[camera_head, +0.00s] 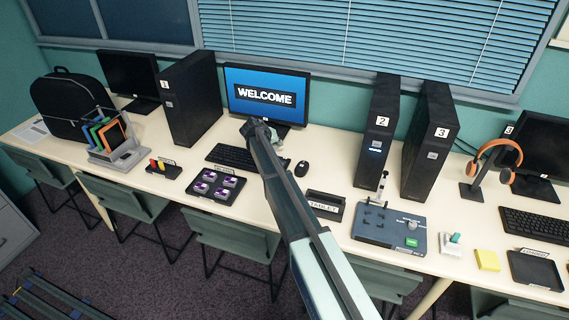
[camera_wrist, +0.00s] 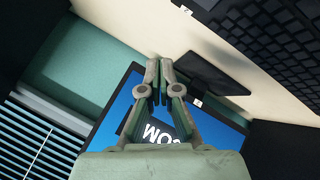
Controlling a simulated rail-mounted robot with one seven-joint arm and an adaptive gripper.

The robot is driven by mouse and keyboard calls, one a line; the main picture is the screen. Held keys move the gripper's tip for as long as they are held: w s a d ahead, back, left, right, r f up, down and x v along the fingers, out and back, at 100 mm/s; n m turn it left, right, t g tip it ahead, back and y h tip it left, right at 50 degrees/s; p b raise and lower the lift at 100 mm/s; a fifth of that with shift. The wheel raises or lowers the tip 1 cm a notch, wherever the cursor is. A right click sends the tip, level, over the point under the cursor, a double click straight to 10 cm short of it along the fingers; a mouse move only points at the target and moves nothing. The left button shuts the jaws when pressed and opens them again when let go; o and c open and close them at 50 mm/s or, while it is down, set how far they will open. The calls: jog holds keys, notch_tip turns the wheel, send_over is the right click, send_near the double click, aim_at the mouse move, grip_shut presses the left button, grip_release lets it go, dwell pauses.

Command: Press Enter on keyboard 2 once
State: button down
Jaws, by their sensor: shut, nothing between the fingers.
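A black keyboard (camera_head: 233,157) lies on the desk in front of the blue WELCOME monitor (camera_head: 266,95); I cannot read a number on it in the head view. My arm crosses in front of its right end, hiding part of it. In the wrist view the keyboard (camera_wrist: 272,45) fills the upper right, with a small white label at its edge. My gripper (camera_wrist: 160,66) is shut and empty. Its fingertips appear in front of the monitor's lower edge, apart from the keyboard in the picture. In the head view the fingertips are hard to make out. I cannot tell which key is Enter.
A black mouse (camera_head: 302,168) lies right of the keyboard. Black towers marked 1 (camera_head: 190,100), 2 (camera_head: 378,130) and 3 (camera_head: 427,150) stand along the desk. A tray of purple items (camera_head: 215,187) is in front. Another keyboard (camera_head: 535,225) lies far right.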

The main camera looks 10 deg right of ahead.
jog(key=shift+d, duration=0.25)
jog(key=shift+f, duration=0.15)
jog(key=b, duration=0.2)
send_over(284, 161)
jog(key=s+a, duration=0.2)
jog(key=a, duration=0.1)
jog(key=f, duration=0.7)
jog(key=shift+w+d+f, duration=0.1)
jog(key=shift+d+f, duration=0.1)
jog(key=shift+f, duration=0.55)
jog(key=shift+f+b, duration=0.15)
jog(key=shift+b, duration=0.2)
jog(key=shift+f+b, duration=0.3)
jog(key=shift+b, duration=0.1)
